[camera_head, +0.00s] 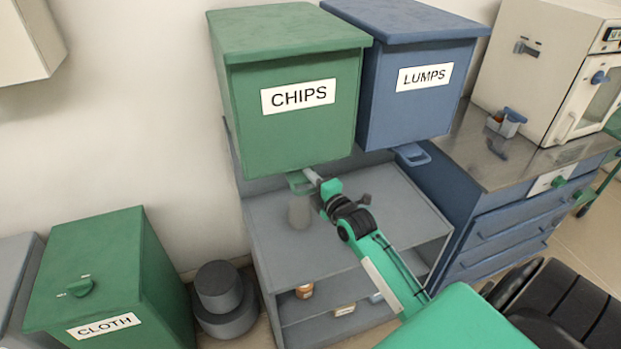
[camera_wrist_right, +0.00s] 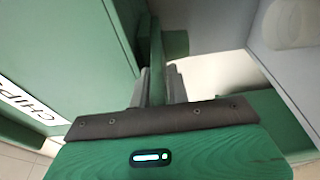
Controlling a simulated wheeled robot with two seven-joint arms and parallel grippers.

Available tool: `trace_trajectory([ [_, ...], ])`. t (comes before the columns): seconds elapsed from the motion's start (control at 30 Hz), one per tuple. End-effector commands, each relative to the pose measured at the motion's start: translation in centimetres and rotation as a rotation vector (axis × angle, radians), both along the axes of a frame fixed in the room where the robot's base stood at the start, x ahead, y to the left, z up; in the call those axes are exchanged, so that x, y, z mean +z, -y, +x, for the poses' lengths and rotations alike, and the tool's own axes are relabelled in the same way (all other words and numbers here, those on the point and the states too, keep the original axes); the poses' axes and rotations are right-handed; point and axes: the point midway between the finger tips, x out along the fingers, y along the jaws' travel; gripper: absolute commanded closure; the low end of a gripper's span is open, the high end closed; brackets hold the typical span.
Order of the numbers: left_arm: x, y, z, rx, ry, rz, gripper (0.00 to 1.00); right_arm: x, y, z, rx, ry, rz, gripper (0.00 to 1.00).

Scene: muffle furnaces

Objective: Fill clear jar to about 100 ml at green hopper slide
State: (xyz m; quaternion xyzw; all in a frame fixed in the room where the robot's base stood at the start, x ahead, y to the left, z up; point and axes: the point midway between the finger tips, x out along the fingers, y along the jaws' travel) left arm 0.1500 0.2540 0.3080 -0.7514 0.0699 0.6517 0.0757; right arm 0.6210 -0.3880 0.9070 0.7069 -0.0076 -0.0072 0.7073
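The green hopper (camera_head: 293,120) labelled CHIPS hangs over a grey shelf unit. Its green slide handle (camera_head: 299,182) sticks out under the hopper's front and shows as an upright strip in the right wrist view (camera_wrist_right: 156,62). My right gripper (camera_head: 316,178) is at this handle; in the wrist view its fingers (camera_wrist_right: 158,86) lie on both sides of the strip, close against it. The clear jar (camera_head: 300,212) stands upright on the shelf below the outlet, faint and see-through; its contents cannot be made out. Part of it seems to show in the wrist view (camera_wrist_right: 290,24). My left gripper is out of view.
A blue hopper (camera_head: 417,95) labelled LUMPS hangs to the right, with its own blue slide handle (camera_head: 411,155). The grey shelf top (camera_head: 385,215) is bare right of my arm. A green CLOTH bin (camera_head: 100,270) and grey round containers (camera_head: 222,300) stand on the left.

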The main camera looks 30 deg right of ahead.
Motion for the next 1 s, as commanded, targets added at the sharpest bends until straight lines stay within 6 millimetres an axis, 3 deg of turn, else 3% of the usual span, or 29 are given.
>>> trace_trajectory([
  [0.33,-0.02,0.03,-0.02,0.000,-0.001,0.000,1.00,-0.07,0.00,0.37,0.000,-0.001,0.001,0.83],
  [0.43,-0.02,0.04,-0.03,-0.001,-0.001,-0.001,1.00,-0.07,0.00,0.37,0.000,-0.001,0.001,1.00],
  [1.0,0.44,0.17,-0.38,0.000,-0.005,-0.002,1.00,0.01,-0.16,-0.28,0.000,-0.003,-0.002,1.00],
])
